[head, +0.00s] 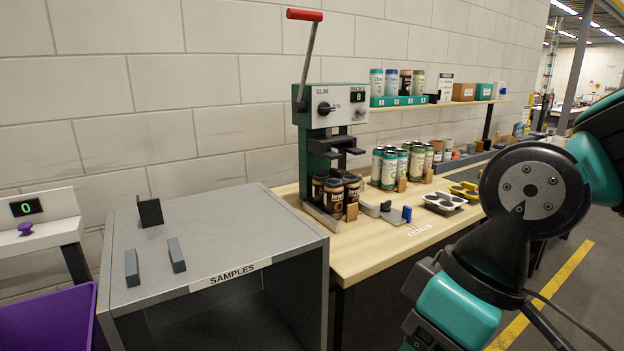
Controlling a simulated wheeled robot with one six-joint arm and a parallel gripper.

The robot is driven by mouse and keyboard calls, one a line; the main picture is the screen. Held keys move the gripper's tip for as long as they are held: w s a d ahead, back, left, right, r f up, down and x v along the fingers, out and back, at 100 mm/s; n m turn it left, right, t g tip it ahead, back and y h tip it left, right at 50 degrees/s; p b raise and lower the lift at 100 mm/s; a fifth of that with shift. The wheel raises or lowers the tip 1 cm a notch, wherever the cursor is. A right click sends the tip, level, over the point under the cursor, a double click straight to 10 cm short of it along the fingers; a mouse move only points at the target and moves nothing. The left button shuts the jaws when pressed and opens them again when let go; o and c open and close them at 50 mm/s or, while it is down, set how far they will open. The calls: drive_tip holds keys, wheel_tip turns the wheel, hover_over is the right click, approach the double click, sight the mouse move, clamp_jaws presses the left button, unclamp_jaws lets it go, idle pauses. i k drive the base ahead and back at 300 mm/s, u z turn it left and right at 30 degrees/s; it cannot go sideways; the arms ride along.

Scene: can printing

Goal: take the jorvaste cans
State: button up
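Several dark brown cans (334,196) stand close together under the press head. Their lettering is too small to read, so I cannot tell whether they are the jorvaste cans. The grey and green press (334,103) has a raised red-handled lever, a SLIM label and a display showing 8. Several white and green cans (389,169) stand in a group on the bench to the right. More cans (391,83), one of them dark, stand on the wall shelf. My arm fills the right side, but I cannot make out my gripper.
A grey SAMPLES cabinet (205,238) with upright blocks on top stands left of the wooden bench (360,262). A purple bin (47,318) is at the far left, below a counter showing 0. A grey tray (440,203) and yellow tools (464,190) lie farther along the bench.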

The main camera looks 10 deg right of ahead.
sight(341, 204)
drive_tip(key=z, duration=0.05)
drive_tip(key=k, duration=0.55)
drive_tip(key=u, duration=0.4)
drive_tip(key=i, duration=1.45)
drive_tip(key=z, duration=0.25)
